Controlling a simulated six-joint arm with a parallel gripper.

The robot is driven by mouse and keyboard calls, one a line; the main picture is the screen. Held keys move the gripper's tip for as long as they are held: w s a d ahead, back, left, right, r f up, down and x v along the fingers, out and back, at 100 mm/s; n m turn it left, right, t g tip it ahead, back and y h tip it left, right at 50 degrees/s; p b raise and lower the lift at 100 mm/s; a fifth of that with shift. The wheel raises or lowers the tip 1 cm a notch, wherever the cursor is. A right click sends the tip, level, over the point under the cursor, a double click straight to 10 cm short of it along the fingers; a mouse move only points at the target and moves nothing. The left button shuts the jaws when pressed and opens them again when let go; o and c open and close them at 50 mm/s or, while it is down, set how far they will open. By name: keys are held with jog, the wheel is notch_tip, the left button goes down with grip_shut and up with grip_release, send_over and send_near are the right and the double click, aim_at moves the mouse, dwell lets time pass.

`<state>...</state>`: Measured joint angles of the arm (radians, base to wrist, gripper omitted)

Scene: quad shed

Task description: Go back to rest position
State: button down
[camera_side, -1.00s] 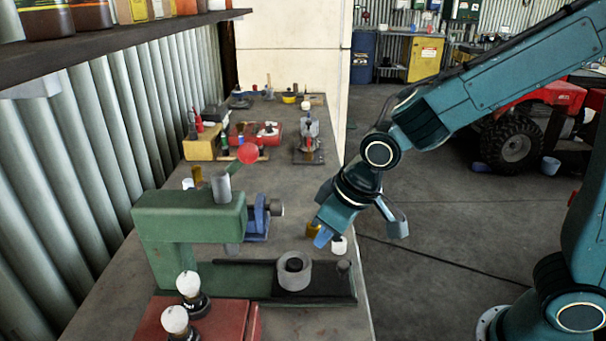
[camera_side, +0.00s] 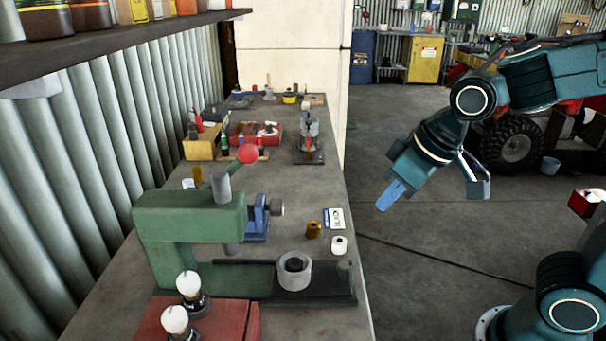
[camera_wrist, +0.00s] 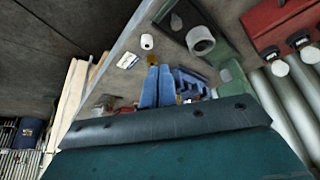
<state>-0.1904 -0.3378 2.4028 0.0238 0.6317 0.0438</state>
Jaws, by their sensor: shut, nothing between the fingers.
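My gripper (camera_side: 393,196) is in the air off the right edge of the workbench (camera_side: 330,290), above the open floor. Its blue fingers are shut together with nothing between them. In the wrist view the gripper's fingers (camera_wrist: 157,88) point toward the bench, which lies some way off. My arm is bent, with the wrist tilted down and to the left in the side view.
On the bench stand a green press (camera_side: 190,220), a grey ring (camera_side: 293,270), a brass cylinder (camera_side: 314,229), a white roll (camera_side: 339,245) and a card (camera_side: 334,218). A red vehicle with a black tyre (camera_side: 512,145) stands behind my arm.

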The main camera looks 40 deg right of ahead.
jog(key=s+d+r+m, duration=0.1)
jog(key=s+d+r, duration=0.2)
jog(key=s, duration=0.7)
jog(key=shift+d+t+h, duration=0.3)
jog(key=shift+d, duration=0.6)
jog(key=shift+w+r, duration=0.1)
dwell(0.9)
